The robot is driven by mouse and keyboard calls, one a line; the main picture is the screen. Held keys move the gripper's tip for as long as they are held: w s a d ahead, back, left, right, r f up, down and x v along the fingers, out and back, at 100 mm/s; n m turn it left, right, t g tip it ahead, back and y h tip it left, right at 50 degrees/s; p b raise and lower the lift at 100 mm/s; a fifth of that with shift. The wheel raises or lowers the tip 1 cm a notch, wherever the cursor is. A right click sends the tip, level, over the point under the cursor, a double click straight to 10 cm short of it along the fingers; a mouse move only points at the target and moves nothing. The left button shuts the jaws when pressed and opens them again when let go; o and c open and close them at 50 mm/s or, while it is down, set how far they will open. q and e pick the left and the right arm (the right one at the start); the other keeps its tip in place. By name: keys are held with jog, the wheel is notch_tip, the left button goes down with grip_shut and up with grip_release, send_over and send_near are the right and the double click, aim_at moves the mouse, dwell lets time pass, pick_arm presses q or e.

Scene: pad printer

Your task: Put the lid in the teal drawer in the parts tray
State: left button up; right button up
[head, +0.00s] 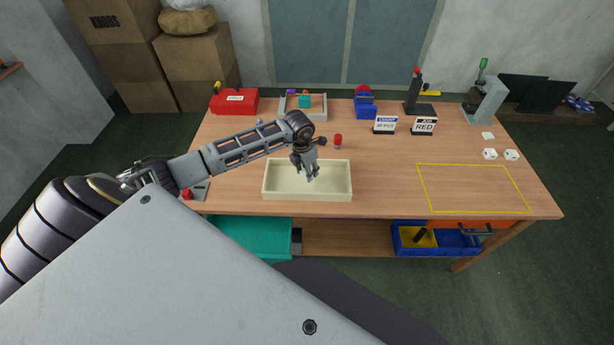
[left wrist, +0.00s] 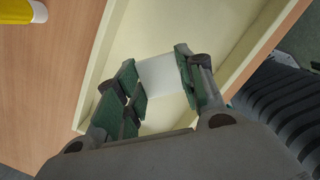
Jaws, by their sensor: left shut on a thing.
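My left gripper (head: 308,172) reaches down over the cream parts tray (head: 286,195) on the table. In the left wrist view the gripper (left wrist: 160,86) is shut on a pale, whitish flat piece, the lid (left wrist: 163,75), held between its green-padded fingers. The tray's cream wall (left wrist: 112,40) and floor show around and below it. Whether the lid touches the tray floor I cannot tell. The teal drawer (head: 250,235) stands out below the table's front edge at the left, partly hidden by my own body. My right gripper is not in view.
A red cup-like item (head: 338,140) stands behind the tray. A red box (head: 234,102), a grey tray with a teal block (head: 304,101), a blue device (head: 366,106) and signs line the back. The yellow-outlined area (head: 474,188) at right is empty.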

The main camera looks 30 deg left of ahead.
aim_at(303, 175)
pick_arm(q)
jog(key=shift+f, duration=1.85)
jog(key=shift+f, duration=0.15)
jog(key=o, duration=0.7)
jog(key=shift+r, duration=0.2)
jog(key=r, duration=0.4)
jog(key=s+r, duration=0.1)
jog(key=r, duration=0.6)
jog(key=shift+s+a+r, duration=0.2)
jog(key=shift+s+r, duration=0.2)
